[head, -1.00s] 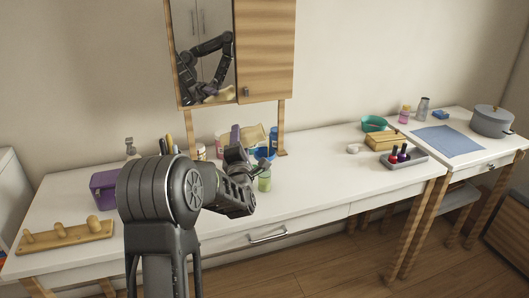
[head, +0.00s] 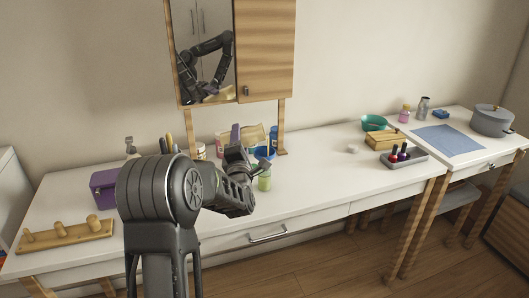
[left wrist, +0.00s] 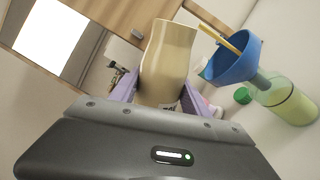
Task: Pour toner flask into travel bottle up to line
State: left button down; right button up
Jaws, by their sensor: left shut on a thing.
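My left gripper (left wrist: 160,92) is shut on a cream toner flask (left wrist: 168,62), its purple fingers on both sides. The flask is tipped, and a thin yellow stream (left wrist: 221,41) runs from its lip into a blue funnel (left wrist: 234,60). The funnel sits in the neck of the clear travel bottle (left wrist: 284,101), which holds yellow-green liquid. A dark line crosses the bottle; I cannot tell exactly how the level compares with it. In the head view the flask (head: 253,133) is partly hidden behind my gripper, above the travel bottle (head: 264,182). My right gripper is out of view.
A green cap (left wrist: 243,95) lies beside the bottle. A purple box (head: 104,188) and wooden peg board (head: 65,235) stand at the left. A teal bowl (head: 373,123), a wooden box (head: 387,141) and a grey polish tray (head: 405,161) are at the right.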

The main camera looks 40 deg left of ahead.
pick_arm(q)
jog(key=f+n+b, duration=0.1)
jog(key=n+b, duration=0.1)
jog(key=b, duration=0.2)
jog(key=shift+d+r+n+b, duration=0.1)
jog(key=shift+r+n+b, duration=0.25)
jog(key=shift+r, duration=0.25)
jog(key=shift+r+p, duration=0.2)
jog(key=shift+p, duration=0.2)
